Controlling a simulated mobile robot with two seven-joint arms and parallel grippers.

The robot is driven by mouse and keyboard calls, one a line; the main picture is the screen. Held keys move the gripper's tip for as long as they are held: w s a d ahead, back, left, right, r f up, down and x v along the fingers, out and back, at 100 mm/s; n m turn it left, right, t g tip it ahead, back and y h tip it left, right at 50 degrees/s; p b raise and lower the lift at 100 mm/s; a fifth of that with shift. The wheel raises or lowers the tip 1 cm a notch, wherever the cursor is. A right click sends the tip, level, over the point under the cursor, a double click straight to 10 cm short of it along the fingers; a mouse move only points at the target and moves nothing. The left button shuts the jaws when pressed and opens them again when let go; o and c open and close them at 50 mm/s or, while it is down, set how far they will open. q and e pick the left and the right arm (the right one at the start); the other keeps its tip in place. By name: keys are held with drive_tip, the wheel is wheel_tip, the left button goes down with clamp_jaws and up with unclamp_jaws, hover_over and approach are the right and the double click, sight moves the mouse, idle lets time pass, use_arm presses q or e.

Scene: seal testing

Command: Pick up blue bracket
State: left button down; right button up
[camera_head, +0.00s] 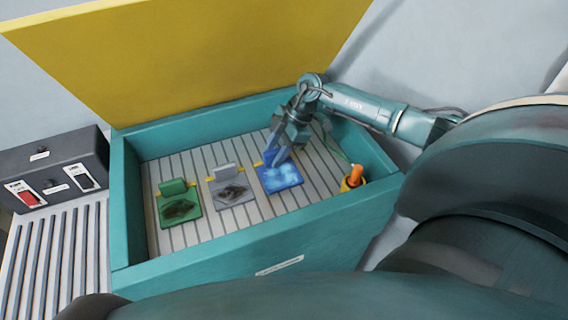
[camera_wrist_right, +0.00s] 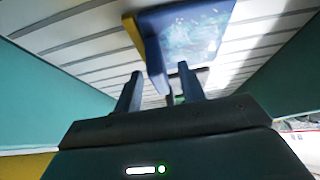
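The blue bracket (camera_head: 284,179) lies on the slatted floor of the teal box, at the right end of a row of brackets. It has a flat plate with a mottled light patch and an upright flange. My right gripper (camera_head: 278,154) is right at the flange, pointing down. In the right wrist view, the blue bracket (camera_wrist_right: 188,38) is ahead, and its flange edge reaches between the two fingertips (camera_wrist_right: 160,82). The fingers are apart, with visible gaps beside the flange. My left gripper is not in view.
A grey bracket (camera_head: 235,191) and a green bracket (camera_head: 181,208) lie to the left in the teal box (camera_head: 250,247). An orange-topped part (camera_head: 354,176) stands in the right corner. The yellow lid (camera_head: 200,55) is raised behind. A dark switch box (camera_head: 52,172) is at left.

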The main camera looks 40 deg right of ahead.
drive_tip(key=shift+a+f, duration=0.2)
clamp_jaws()
idle(0.3)
drive_tip(key=shift+w, duration=0.1)
